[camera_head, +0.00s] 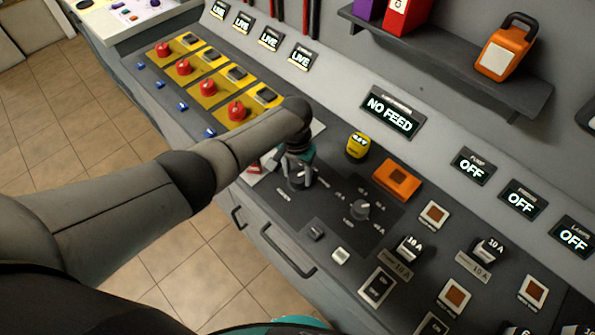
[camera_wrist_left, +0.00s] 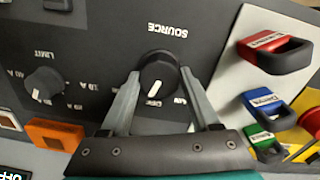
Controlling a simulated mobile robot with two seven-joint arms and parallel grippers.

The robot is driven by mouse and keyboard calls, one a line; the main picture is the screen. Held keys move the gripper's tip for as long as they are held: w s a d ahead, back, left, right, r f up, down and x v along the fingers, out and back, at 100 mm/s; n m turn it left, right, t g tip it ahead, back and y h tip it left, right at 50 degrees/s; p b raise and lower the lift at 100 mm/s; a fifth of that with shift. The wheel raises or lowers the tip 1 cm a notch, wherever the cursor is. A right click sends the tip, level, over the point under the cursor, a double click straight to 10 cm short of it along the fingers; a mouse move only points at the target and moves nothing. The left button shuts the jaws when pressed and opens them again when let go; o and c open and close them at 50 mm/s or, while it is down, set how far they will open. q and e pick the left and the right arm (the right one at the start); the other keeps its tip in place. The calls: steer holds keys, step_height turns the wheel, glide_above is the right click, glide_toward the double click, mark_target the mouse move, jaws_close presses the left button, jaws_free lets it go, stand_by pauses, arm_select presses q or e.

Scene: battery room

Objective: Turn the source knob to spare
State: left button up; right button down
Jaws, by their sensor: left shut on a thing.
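The source knob (camera_wrist_left: 158,70) is a round black dial under the word SOURCE, which appears upside down in the left wrist view. Its white pointer mark points down in that view, toward the OFF label. My left gripper (camera_head: 300,180) has come down onto the knob on the dark panel. Its two grey fingers stand on either side of the knob and are shut on it. A second label to the right of OFF is partly covered by a finger. I cannot make out a spare label. My right gripper is not in view.
The limit knob (camera_head: 359,209) is close beside it, with an orange block (camera_head: 397,180) and a yellow cap (camera_head: 358,146) behind. Red, blue and green tagged handles (camera_wrist_left: 272,52) are near on the other side. The display (camera_head: 390,110) reads NO FEED.

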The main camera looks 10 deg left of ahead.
mark_target(297, 174)
arm_select(q)
steer(key=m, duration=0.5)
steer(key=shift+w+d, duration=0.1)
steer(key=shift+r+m, duration=0.1)
steer(key=shift+m, duration=0.2)
stand_by(0.4)
steer(key=o, duration=1.4)
steer(key=shift+c, duration=0.2)
step_height(297, 174, up, 15)
steer(key=p, duration=0.3)
steer(key=shift+a, duration=0.2)
